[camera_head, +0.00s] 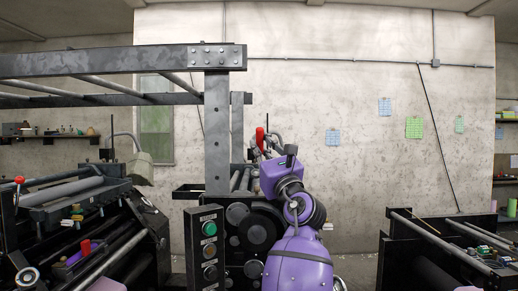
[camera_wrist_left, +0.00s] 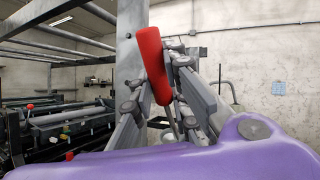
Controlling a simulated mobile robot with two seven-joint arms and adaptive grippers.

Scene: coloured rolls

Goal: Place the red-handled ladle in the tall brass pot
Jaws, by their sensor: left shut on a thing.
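My left gripper (camera_head: 269,142) is raised in front of the machine at the middle of the head view. It is shut on the red-handled ladle (camera_head: 260,138), whose red handle stands nearly upright above the fingers. In the left wrist view the red handle (camera_wrist_left: 151,60) leans slightly between the two grey fingers of the left gripper (camera_wrist_left: 158,72). A thin grey shaft runs down from it; the ladle's bowl is hidden. I cannot make out a tall brass pot in either view. My right gripper is not in view.
A grey metal post (camera_head: 217,135) stands just left of the gripper, under an overhead frame (camera_head: 110,61). A control box with buttons (camera_head: 207,250) is below. Machines with rollers stand at left (camera_head: 75,240) and right (camera_head: 440,250). The wall behind is open space.

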